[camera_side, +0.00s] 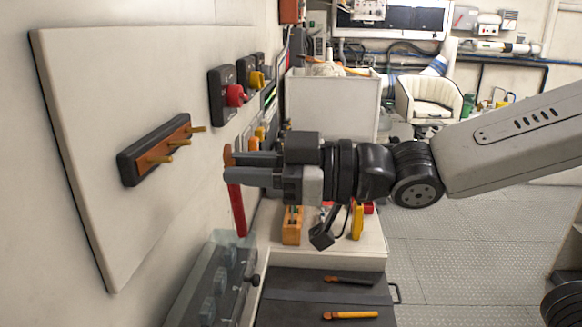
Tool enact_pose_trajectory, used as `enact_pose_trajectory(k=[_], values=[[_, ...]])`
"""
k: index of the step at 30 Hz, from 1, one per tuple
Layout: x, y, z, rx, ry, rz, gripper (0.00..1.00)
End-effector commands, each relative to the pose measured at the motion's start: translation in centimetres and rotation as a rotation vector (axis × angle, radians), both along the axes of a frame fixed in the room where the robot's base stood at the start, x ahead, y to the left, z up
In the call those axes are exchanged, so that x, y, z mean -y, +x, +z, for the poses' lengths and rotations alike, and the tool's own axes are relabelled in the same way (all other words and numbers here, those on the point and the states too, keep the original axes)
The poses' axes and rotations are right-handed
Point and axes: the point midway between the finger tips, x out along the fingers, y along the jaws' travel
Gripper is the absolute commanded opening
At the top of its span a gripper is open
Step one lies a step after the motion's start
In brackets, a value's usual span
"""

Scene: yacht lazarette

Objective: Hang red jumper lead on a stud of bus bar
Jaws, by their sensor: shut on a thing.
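My gripper (232,169) is shut on the red jumper lead (237,210). The lead hangs down from the fingertips, with a copper-coloured end (228,154) showing above them. The bus bar (158,150) is a dark block with a copper strip, fixed to a pale panel on the left. Several brass studs stick out from it toward the right. The lead and the gripper are to the right of the studs, apart from them in this view. The part of the lead between the fingers is hidden.
Red and yellow switches (235,95) sit on the wall behind the bus bar. A clear-covered box (213,280) stands below the lead. A dark mat (290,300) holds an orange-handled lead (350,315) and a black one (348,280).

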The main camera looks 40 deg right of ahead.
Motion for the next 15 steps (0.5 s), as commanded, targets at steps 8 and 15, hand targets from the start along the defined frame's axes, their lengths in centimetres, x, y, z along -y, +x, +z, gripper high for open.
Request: enact_pose_trajectory(k=[8, 15], values=[[-0.6, 0.6, -0.1, 0.001, -0.001, 0.000, 0.00], [-1.2, 1.2, -0.2, 0.000, 0.000, 0.000, 0.00]])
